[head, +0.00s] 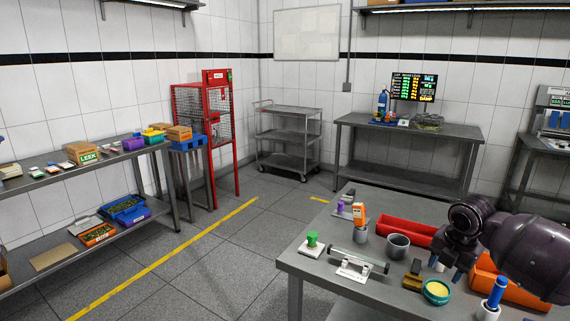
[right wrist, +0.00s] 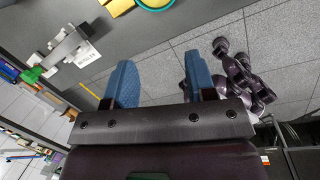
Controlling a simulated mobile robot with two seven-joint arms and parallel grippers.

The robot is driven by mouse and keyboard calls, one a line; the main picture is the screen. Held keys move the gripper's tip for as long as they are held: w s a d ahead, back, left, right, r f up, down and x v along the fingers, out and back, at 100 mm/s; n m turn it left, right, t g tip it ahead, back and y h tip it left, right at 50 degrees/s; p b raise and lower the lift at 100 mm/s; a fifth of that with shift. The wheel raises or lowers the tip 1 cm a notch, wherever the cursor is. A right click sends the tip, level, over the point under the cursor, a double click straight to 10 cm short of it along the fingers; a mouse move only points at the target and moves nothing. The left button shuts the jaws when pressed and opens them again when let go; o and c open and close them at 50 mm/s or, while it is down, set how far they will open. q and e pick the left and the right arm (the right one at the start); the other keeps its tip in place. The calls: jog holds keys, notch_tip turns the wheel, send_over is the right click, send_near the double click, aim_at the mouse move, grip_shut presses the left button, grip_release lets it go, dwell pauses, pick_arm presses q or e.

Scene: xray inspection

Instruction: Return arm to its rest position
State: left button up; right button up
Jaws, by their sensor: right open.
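My right arm comes in from the right in the head view, over the near table (head: 318,262). Its gripper (head: 448,268) points down above the table, near a teal-rimmed round dish with yellow inside (head: 437,291). In the right wrist view the two blue fingers of this gripper (right wrist: 160,82) stand apart with nothing between them. Purple-grey arm links show at the right of that view and look like mine. My left gripper cannot be made out in either view.
The near table holds a grey cup (head: 397,246), a red tray (head: 408,229), an orange bin (head: 510,291), a blue-topped bottle (head: 494,297) and a metal fixture (head: 357,261). A shelf table (head: 85,165) stands left. Open floor with a yellow line (head: 170,254) lies between.

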jog(key=w+a+r+m+t+y, duration=0.1)
jog(key=w+a+r+m+t, duration=0.3)
jog(key=w+a+m+t, duration=0.25)
jog(key=s+a+f+m+t+y, duration=0.3)
jog(key=s+a+f+m+t, duration=0.1)
jog(key=s+a+f+m, duration=0.3)
pick_arm(q)
jog(key=shift+s, duration=0.15)
pick_arm(e)
jog(key=s+d+f+m+h, duration=0.1)
jog(key=s+f+m, duration=0.2)
jog(key=s+f, duration=0.4)
jog(key=s+d+f+m+g+h, duration=0.1)
jog(key=s+f+m, duration=0.3)
jog(key=s, duration=1)
jog(key=s+d+f+m+h, duration=0.1)
jog(key=s+f+m, duration=0.3)
jog(key=s+f, duration=0.6)
jog(key=shift+s+d+f+h, duration=0.15)
jog(key=shift+s+d+h, duration=0.15)
jog(key=shift+s+h, duration=0.35)
pick_arm(q)
jog(key=shift+w+r, duration=0.15)
jog(key=shift+w, duration=0.1)
pick_arm(e)
jog(key=shift+s+g, duration=0.1)
jog(key=shift+g, duration=0.15)
